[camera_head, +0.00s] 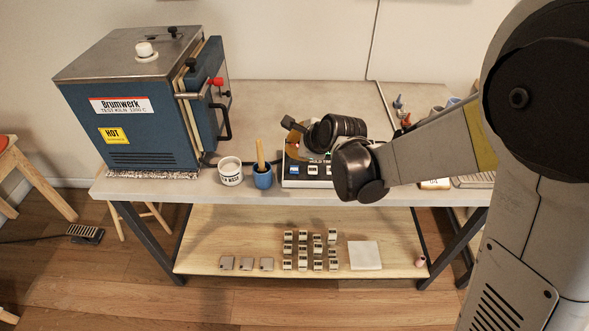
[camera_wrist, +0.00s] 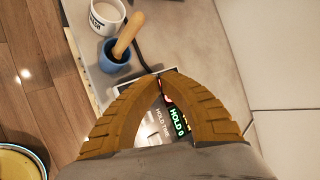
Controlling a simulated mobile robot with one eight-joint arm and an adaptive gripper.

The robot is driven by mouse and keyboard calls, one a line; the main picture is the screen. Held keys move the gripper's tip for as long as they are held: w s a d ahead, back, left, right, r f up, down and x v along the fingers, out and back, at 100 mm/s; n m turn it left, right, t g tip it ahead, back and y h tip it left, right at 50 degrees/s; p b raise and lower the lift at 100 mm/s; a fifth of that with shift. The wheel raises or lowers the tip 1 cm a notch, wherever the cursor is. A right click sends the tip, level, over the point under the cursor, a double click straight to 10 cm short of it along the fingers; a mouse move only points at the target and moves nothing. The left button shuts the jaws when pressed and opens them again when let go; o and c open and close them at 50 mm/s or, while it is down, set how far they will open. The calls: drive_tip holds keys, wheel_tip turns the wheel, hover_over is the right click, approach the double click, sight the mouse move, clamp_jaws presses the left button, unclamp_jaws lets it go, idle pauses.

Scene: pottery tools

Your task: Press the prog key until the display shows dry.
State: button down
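The controller box (camera_head: 291,182) sits at the table's front edge, partly covered by my arm. Several keys (camera_head: 312,170) show on its face, but their labels are too small to read. In the wrist view the display (camera_wrist: 178,122) shows green text reading "HOLD G", perhaps cut off by my finger. White lettering like "HOLD TIME" is beside it. My gripper (camera_wrist: 162,76) has ochre fingers whose tips meet over the box, with nothing held between them. I cannot tell whether the tips touch the box. I cannot make out the prog key.
A blue kiln (camera_head: 150,105) stands at the left of the table (camera_head: 270,92). A white wash cup (camera_head: 230,172) and a blue pot (camera_head: 263,179) with a wooden-handled tool stand just left of the controller. Small tools lie at the right. The table behind is clear.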

drive_tip(key=b, duration=0.6)
approach(289, 163)
drive_tip(key=shift+w+a+r+x, duration=0.1)
drive_tip(key=shift+x, duration=0.8)
drive_tip(key=shift+w+a+r+x, duration=0.1)
drive_tip(key=shift+r+x, duration=0.05)
drive_tip(key=shift+x, duration=0.75)
drive_tip(key=shift+a+r+x, duration=0.1)
drive_tip(key=shift+x, duration=0.85)
drive_tip(key=shift+b, duration=0.3)
drive_tip(key=shift+w+f, duration=0.1)
drive_tip(key=shift+f, duration=0.25)
drive_tip(key=shift+f+b, duration=0.4)
drive_tip(key=shift+b, duration=0.25)
drive_tip(key=shift+r, duration=0.1)
drive_tip(key=shift+r+p, duration=0.6)
drive_tip(key=shift+r, duration=0.15)
drive_tip(key=r+p, duration=0.1)
drive_tip(key=r, duration=0.1)
drive_tip(key=s+r+p, duration=0.1)
drive_tip(key=r+p, duration=0.1)
drive_tip(key=r, duration=0.1)
drive_tip(key=shift+s+p, duration=0.2)
drive_tip(key=shift+p, duration=0.1)
drive_tip(key=shift+f, duration=0.1)
